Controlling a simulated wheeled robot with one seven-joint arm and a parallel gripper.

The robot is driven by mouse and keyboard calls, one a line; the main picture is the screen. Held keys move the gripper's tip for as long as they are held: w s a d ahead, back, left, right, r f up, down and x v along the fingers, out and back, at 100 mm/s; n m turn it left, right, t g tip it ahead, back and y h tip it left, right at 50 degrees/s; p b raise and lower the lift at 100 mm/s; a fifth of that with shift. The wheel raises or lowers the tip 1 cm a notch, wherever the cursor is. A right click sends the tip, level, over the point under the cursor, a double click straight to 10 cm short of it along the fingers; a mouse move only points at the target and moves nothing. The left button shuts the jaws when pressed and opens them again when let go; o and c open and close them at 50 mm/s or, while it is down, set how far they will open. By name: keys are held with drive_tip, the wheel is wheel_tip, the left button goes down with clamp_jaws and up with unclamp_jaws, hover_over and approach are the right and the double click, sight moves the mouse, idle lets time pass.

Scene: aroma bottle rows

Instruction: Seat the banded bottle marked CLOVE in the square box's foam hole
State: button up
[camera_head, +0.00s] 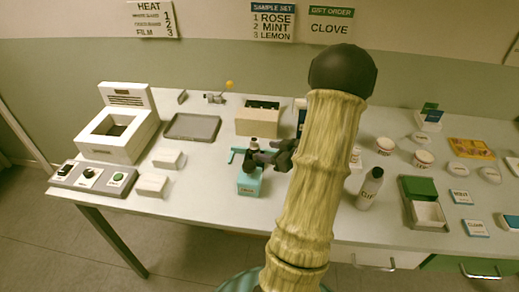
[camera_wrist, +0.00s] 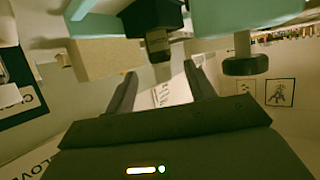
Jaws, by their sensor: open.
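A white bottle with a black cap (camera_head: 369,190) stands upright right of my arm in the head view. Its dark lettering is too small to read surely, and I cannot make out a band. A green and white box (camera_head: 428,226) stands to its right; I cannot tell whether it has a foam hole. My gripper (camera_head: 268,157) is open beside a teal fixture (camera_head: 249,184) with a dark upper part. In the wrist view my gripper (camera_wrist: 162,88) has its fingers apart. The teal fixture (camera_wrist: 240,16) and a dark nozzle-like part (camera_wrist: 158,42) lie ahead of them.
My arm covers the table's middle. A tan box with dark openings (camera_head: 258,118) stands behind the gripper. A grey tray (camera_head: 192,127), white heater-like box (camera_head: 112,135) and white blocks (camera_head: 152,184) are left. White jars (camera_head: 423,160) and labelled cards (camera_head: 475,228) are right.

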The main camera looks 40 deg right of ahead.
drive_tip(key=v, duration=0.5)
drive_tip(key=shift+s+d+r, duration=0.1)
drive_tip(key=shift+s, duration=0.15)
drive_tip(key=shift+w, duration=0.1)
idle(0.4)
drive_tip(key=w+a+r+m+g+h+p, duration=0.1)
drive_tip(key=w+a+r+g+h+p, duration=0.35)
drive_tip(key=w+a, duration=0.5)
drive_tip(key=s+a+r+g+y+p, duration=0.1)
drive_tip(key=s+a+g, duration=0.2)
drive_tip(key=a, duration=0.7)
drive_tip(key=s+a+r+g+y+p, duration=0.1)
drive_tip(key=s+a+r+g+p, duration=0.1)
drive_tip(key=s+a, duration=0.6)
drive_tip(key=a+g, duration=0.1)
drive_tip(key=a, duration=0.2)
drive_tip(key=shift+a+r+m+y, duration=0.2)
drive_tip(key=shift+r+m+y, duration=0.1)
drive_tip(key=shift+y, duration=0.05)
drive_tip(key=shift+s, duration=0.1)
